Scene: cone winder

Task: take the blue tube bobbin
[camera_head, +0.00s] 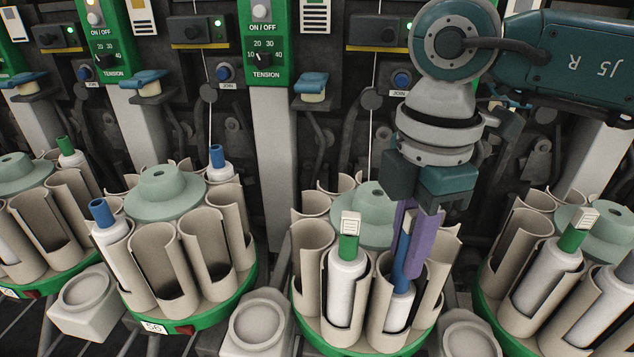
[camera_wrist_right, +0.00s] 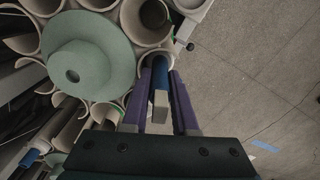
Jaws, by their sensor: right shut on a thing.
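The blue tube bobbin (camera_head: 400,308) stands in a beige cup at the front right of the middle carousel (camera_head: 310,333), with white yarn on its lower part. My right gripper (camera_head: 408,262) comes down from above, its purple fingers shut on the blue tube. In the right wrist view the blue tube (camera_wrist_right: 161,76) lies between the two purple fingers (camera_wrist_right: 162,85), with a pale tip towards the camera. The fingers partly hide the tube in the head view. My left gripper is not in view.
A green tube bobbin (camera_head: 346,275) stands in the cup just left. More carousels with cups and bobbins flank this one, including blue-tipped ones (camera_head: 102,212) on the left carousel (camera_head: 205,315). The pale green hub (camera_head: 372,215) and winder panels (camera_head: 266,50) stand behind.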

